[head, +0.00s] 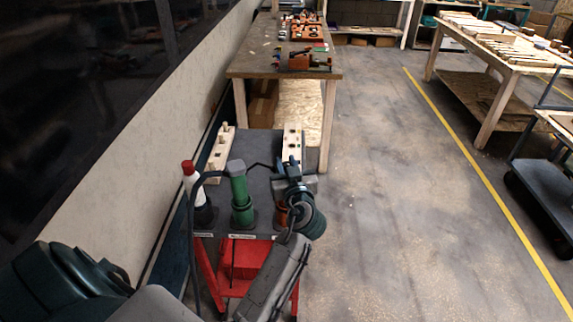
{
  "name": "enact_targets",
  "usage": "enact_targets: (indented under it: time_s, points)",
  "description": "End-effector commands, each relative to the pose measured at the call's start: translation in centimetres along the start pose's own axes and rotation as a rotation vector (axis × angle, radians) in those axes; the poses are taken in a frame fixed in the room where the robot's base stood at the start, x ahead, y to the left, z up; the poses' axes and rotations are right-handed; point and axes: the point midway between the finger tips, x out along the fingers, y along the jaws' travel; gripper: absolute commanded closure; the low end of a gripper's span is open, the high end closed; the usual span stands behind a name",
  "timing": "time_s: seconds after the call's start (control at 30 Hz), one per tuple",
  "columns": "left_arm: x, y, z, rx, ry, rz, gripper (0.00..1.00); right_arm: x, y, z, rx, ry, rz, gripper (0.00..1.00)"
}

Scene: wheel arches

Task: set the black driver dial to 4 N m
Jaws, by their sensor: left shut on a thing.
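A grey-topped cart (255,182) carries several drivers along its near edge. My left gripper (287,180) is over the near right of the cart top, above an orange-brown holder (281,217). It is shut on a dark thing that looks like the black driver, though gripper and driver blend together. The dial and its setting cannot be read. A green driver (240,190) with a grey top stands upright left of the gripper. A white driver with a red cap (189,170) stands at the far left. My right gripper is not in view.
Pale wooden blocks (219,155) with pegs and another block (292,142) stand at the back of the cart. A dark cable loops around the drivers. A workbench (262,62) stands beyond, a wall at left.

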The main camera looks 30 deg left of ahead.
Motion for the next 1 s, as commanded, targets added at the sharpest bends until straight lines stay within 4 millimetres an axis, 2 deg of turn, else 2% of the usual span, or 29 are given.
enact_targets:
  time_s: [0.23, 0.47, 0.8, 1.0]
  points:
    - [0.0, -0.1, 0.1, 0.003, 0.000, 0.127, 0.99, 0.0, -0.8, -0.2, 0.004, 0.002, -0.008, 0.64]
    - [0.0, -0.2, -0.1, 0.006, 0.001, 0.329, 0.99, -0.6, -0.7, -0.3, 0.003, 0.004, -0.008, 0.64]
    - [0.1, -0.2, -0.3, 0.007, -0.002, 0.638, 0.99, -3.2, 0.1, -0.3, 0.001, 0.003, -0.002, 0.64]
    - [0.0, -0.1, -0.2, 0.003, -0.004, 0.734, 0.99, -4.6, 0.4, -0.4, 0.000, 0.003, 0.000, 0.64]
